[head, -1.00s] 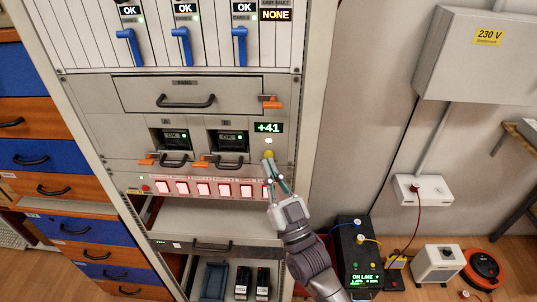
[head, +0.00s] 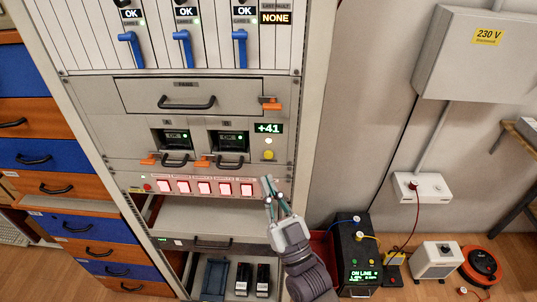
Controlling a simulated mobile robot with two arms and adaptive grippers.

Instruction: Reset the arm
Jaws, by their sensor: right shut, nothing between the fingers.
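My right gripper (head: 272,184) is shut and empty in the head view. It points up, just right of the row of lit red-white buttons (head: 204,188) on the rack's front. A round yellow button (head: 269,155) and a white one (head: 268,141) sit above its tips, under a green display reading +41 (head: 268,128). The fingertips are apart from the yellow button; I cannot tell whether they touch the panel. My left gripper is not in view.
The open drawer (head: 215,222) juts out below the buttons, beside my right gripper. Handles with orange latches (head: 230,161) stick out above. A black ON LINE box (head: 357,250) stands on the floor at right. Blue-orange drawers (head: 85,230) stand at left.

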